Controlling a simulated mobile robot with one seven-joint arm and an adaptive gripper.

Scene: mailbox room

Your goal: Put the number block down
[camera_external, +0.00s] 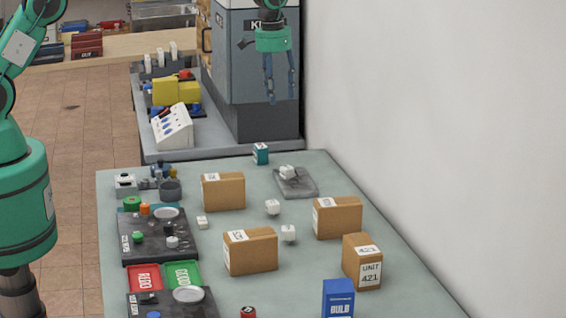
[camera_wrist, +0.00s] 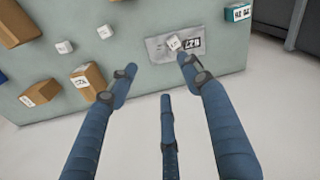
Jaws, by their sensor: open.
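A small white block (camera_external: 287,172), which looks like the number block, rests on a flat grey plate (camera_external: 300,188) at the far right part of the table. In the wrist view the block (camera_wrist: 174,43) sits on the grey plate (camera_wrist: 157,50) beside a printed number label (camera_wrist: 192,43). My gripper (camera_external: 280,100) has blue fingers, is open and empty, and hangs well above the far end of the table. In the wrist view my gripper (camera_wrist: 157,68) has its fingers spread, with one fingertip overlapping the view of the block's lower edge.
Several cardboard boxes (camera_external: 250,255) and loose white blocks (camera_external: 272,207) stand on the green table (camera_external: 240,168). A teal-and-white box (camera_external: 261,154) is at the far edge. Dark trays (camera_external: 155,245) lie on the left. A grey cabinet (camera_external: 235,60) stands behind; a wall is at right.

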